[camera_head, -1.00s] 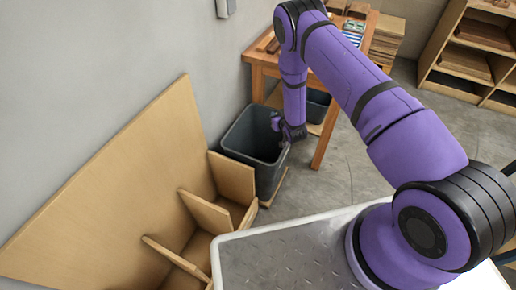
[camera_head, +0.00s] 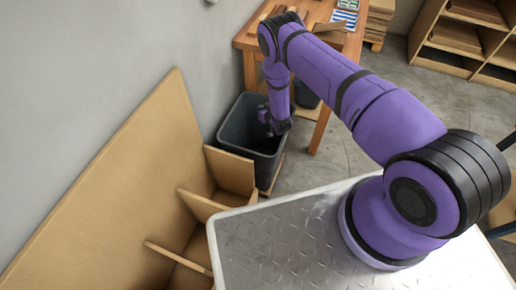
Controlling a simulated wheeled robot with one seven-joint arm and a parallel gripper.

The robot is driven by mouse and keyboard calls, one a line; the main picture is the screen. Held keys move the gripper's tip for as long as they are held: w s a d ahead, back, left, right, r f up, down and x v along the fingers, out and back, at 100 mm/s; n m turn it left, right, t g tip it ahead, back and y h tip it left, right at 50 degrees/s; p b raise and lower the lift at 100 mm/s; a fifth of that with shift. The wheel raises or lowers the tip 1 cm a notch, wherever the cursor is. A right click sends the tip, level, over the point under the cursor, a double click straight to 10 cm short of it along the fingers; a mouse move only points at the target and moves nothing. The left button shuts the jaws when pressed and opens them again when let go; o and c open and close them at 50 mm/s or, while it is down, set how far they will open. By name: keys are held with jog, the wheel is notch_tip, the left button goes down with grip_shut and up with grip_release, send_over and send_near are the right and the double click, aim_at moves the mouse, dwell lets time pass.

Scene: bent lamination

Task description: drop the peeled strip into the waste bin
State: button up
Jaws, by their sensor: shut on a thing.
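The dark grey waste bin (camera_head: 240,118) stands on the floor by the wall, left of the wooden table's near leg. My gripper (camera_head: 269,130) hangs down over the right part of the bin's opening, about at rim height in the picture. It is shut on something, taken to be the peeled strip. The strip itself cannot be made out: it is too small or hidden by the gripper and the bin's dark inside. How deep the fingertips reach into the bin is unclear.
A wooden table (camera_head: 250,40) stands behind the bin, with a second dark bin (camera_head: 306,95) beneath it. Wooden panels and dividers (camera_head: 135,180) lean at the left. A wooden shelf (camera_head: 465,50) is at the upper right. Grey floor (camera_head: 350,152) is open right of the bin.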

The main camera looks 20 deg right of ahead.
jog(key=shift+f, duration=0.45)
jog(key=o, duration=0.8)
jog(key=shift+s, duration=0.15)
jog(key=v, duration=1)
jog(key=shift+s, duration=0.3)
jog(key=shift+d+r, duration=0.1)
